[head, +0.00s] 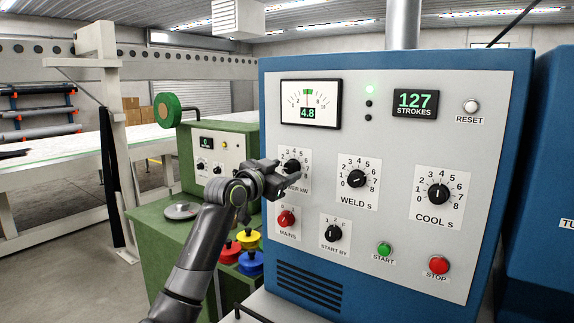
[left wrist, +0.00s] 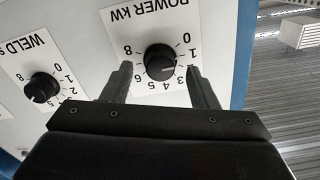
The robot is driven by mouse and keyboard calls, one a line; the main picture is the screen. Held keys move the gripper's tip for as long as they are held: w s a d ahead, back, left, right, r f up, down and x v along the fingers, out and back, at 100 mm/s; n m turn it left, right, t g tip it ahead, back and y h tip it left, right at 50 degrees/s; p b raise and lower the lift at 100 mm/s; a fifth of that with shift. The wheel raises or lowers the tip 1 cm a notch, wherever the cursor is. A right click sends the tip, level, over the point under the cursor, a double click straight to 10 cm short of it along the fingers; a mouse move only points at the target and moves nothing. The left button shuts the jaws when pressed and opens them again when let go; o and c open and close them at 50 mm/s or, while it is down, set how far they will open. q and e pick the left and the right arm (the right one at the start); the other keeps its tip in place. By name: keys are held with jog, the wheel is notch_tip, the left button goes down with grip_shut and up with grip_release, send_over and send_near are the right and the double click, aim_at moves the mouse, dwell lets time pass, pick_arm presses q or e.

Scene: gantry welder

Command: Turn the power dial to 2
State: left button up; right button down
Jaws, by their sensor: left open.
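The power dial is a black round knob (left wrist: 159,61) on a white "POWER kW" plate on the welder's front panel. The plate appears upside down in the left wrist view. The knob's white mark points right there, close to the 1 to 2 side of the scale; I cannot tell the exact value. In the head view the dial (head: 291,165) is partly hidden by my left gripper. My left gripper (head: 288,174) is open, with a finger on each side of the knob and a gap on both sides in the left wrist view (left wrist: 160,80). My right gripper is not in view.
The weld dial (head: 356,178) is right of the power dial, and the cool dial (head: 438,194) farther right. The red mains knob (head: 286,218) and start-by knob (head: 333,233) are below. The green start button (head: 384,249) and red stop button (head: 438,264) are lower right.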

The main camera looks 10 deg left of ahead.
pick_arm(q)
jog(key=shift+w+d+r, duration=0.1)
jog(key=shift+w+d, duration=0.15)
jog(key=shift+w, duration=0.4)
jog(key=shift+w+d, duration=0.15)
jog(key=shift+w, duration=0.1)
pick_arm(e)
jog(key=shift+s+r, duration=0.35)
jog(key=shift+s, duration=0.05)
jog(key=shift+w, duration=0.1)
pick_arm(q)
jog(key=c, duration=1)
jog(key=shift+f+m+b, duration=0.2)
jog(key=shift+m+b, duration=0.1)
jog(key=shift+m, duration=0.2)
jog(key=shift+m+b, duration=0.75)
jog(key=shift+m, duration=0.25)
jog(key=shift+m+b, duration=0.75)
jog(key=shift+m, duration=0.65)
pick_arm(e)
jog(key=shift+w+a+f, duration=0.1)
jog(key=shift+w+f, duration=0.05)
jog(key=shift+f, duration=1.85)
